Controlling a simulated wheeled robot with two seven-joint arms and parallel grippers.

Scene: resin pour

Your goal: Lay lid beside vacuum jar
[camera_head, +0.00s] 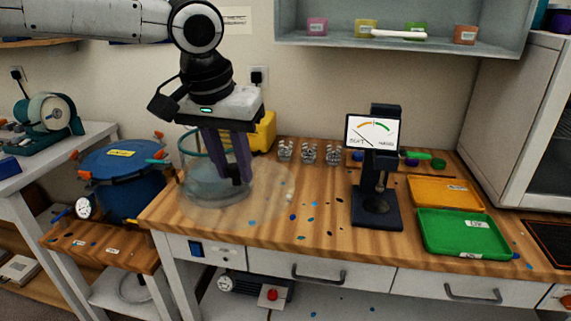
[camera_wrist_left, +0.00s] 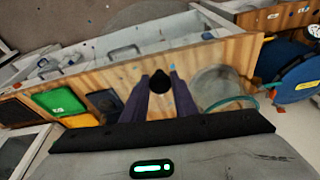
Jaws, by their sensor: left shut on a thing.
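The lid (camera_head: 262,205) is a clear, nearly see-through disc with a black knob (camera_wrist_left: 159,81). My left gripper (camera_head: 236,180) points down in the head view, its two dark fingers shut on the knob. The disc overlaps the front right of the vacuum jar in the picture; its exact height above the table is hard to tell. The vacuum jar (camera_head: 196,170) is a clear glass vessel with a teal rim, at the table's left end, partly hidden by the fingers. It also shows right of the fingers in the left wrist view (camera_wrist_left: 215,85). My right gripper is out of view.
The wooden tabletop (camera_head: 325,235) is mostly clear between the jar and the dark gauge stand (camera_head: 377,205). Small cups (camera_head: 309,152) stand at the back. Orange (camera_head: 440,192) and green (camera_head: 440,242) trays lie right. A blue pot (camera_head: 122,180) stands left, and a yellow object (camera_head: 264,132) behind.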

